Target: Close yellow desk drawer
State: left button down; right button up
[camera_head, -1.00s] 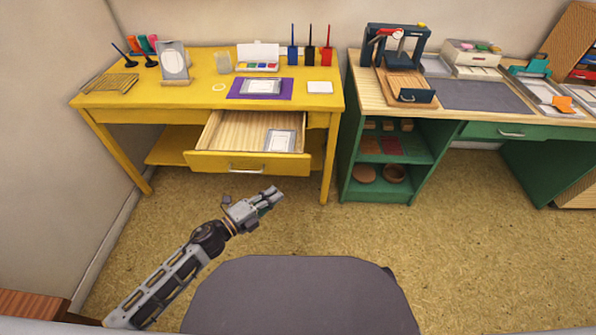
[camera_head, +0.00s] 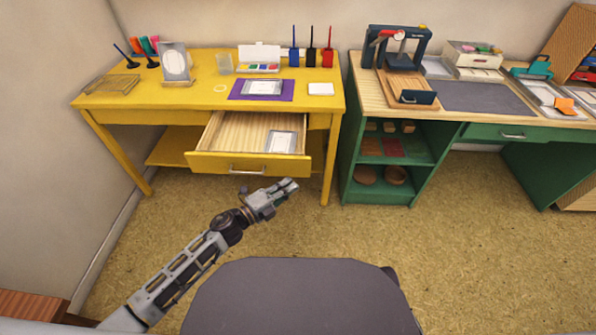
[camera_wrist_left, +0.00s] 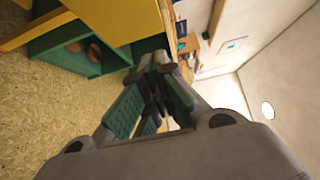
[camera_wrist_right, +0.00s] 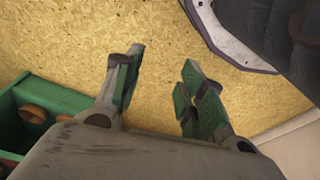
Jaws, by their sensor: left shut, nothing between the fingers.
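The yellow desk (camera_head: 150,95) stands at the left in the head view. Its drawer (camera_head: 205,163) is pulled out, with a metal handle on its yellow front. A clear flat case with a white label (camera_head: 281,142) lies inside at the right. My left gripper (camera_head: 291,186) is shut and empty, in front of and slightly below the drawer's right part, apart from it in the picture. Its closed fingers also show in the left wrist view (camera_wrist_left: 152,62), with yellow panels beyond. My right gripper (camera_wrist_right: 164,60) is open and empty over the floor, seen only in its wrist view.
A purple mat (camera_head: 238,95), an ink set and several stamps sit on the desk top. A green desk with shelves (camera_head: 350,170) stands close to the right. My dark base fills the bottom middle. The tan floor (camera_head: 440,250) before the desks is clear.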

aim_at(309, 163)
pick_arm(q)
jog(key=w+d, duration=0.1)
jog(key=w, duration=0.1)
jog(key=w+d, duration=0.1)
jog(key=w, duration=0.1)
jog(key=w+d+b, duration=0.1)
jog(key=w, duration=0.1)
jog(key=shift+w+d, duration=0.1)
jog(key=shift+w, duration=0.3)
pick_arm(e)
jog(key=shift+s+a+r, duration=0.1)
jog(key=shift+a+r, duration=0.05)
jog(key=shift+r, duration=0.4)
jog(key=shift+s+a+r, duration=0.1)
jog(key=shift+r, duration=0.4)
jog(key=shift+w, duration=0.2)
pick_arm(q)
jog(key=shift+w, duration=0.2)
